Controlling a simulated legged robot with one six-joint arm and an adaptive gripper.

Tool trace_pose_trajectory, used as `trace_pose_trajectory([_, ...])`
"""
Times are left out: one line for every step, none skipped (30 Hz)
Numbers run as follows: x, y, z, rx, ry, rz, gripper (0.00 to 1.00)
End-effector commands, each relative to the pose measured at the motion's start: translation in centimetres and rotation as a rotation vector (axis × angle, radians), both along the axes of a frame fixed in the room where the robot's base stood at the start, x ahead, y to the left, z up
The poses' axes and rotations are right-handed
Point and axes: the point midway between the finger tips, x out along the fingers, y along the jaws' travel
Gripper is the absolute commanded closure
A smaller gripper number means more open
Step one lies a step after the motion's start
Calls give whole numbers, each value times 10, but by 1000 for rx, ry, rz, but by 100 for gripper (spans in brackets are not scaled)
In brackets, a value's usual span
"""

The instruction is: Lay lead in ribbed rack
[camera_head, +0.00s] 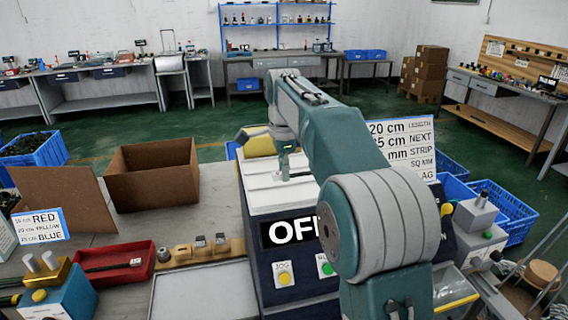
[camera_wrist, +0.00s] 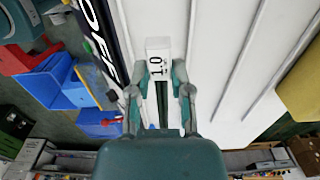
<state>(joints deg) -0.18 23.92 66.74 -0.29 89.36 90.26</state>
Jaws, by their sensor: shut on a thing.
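My gripper (camera_wrist: 158,78) is shut on a lead (camera_wrist: 162,105), a dark green strip with a white tag (camera_wrist: 158,58) marked 1.0. The tag stands between and just beyond the fingertips. In the head view my gripper (camera_head: 286,160) is small and partly hidden by my arm, over the white top of the dark blue machine. The ribbed rack (camera_wrist: 225,50) is this white surface, with long parallel ribs; it also shows in the head view (camera_head: 262,195). I cannot tell whether the lead touches it.
The machine front has an OFF display (camera_head: 290,231) and a yellow button (camera_head: 285,279). A red tray (camera_head: 113,266) and a cardboard box (camera_head: 152,178) stand to the left. A sign board (camera_head: 405,145) and blue crates (camera_head: 503,208) are to the right.

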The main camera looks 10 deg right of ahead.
Motion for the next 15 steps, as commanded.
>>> trace_pose_trajectory([-1, 1, -5, -1, 2, 1, 100])
trace_pose_trajectory([-1, 2, -9, -1, 2, 1, 100])
trace_pose_trajectory([0, 3, -13, -2, 1, 2, 100])
trace_pose_trajectory([-1, 3, -16, -2, 2, 2, 100])
trace_pose_trajectory([-1, 3, -19, -2, 2, 2, 100])
trace_pose_trajectory([0, 3, -23, -1, 1, 2, 100])
trace_pose_trajectory([-1, 2, -26, -1, 2, 2, 100])
trace_pose_trajectory([-1, 1, -29, 0, 2, 1, 100])
trace_pose_trajectory([-1, 1, -32, 0, 1, 1, 100])
trace_pose_trajectory([0, 1, -34, 0, 1, 1, 100])
trace_pose_trajectory([-1, 0, -37, 0, 2, 1, 100])
trace_pose_trajectory([-1, -1, -39, 1, 1, 1, 100])
trace_pose_trajectory([0, -1, -41, 1, 1, 1, 100])
trace_pose_trajectory([0, -2, -42, 2, 0, 1, 100])
trace_pose_trajectory([0, -2, -43, 2, -1, 1, 100])
